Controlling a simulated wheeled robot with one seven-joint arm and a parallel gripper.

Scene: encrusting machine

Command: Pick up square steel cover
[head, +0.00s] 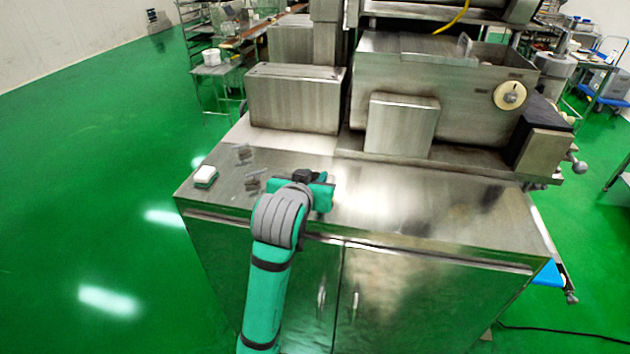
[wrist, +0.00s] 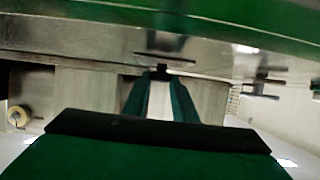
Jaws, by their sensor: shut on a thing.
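My gripper (head: 272,182) is low over the left part of the steel cabinet top in the head view, its fingers pointing left. In the wrist view my gripper (wrist: 161,72) has its two teal fingers converging on a small steel piece. This piece, apparently the square steel cover (wrist: 165,55), shows as a thin flat plate with a short upright part. In the head view the cover (head: 253,184) is at the fingertips, small and partly hidden. I cannot tell whether it touches the top. A similar steel piece (head: 243,153) stands behind it; it also shows in the wrist view (wrist: 262,86).
The top's middle and right front are clear.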

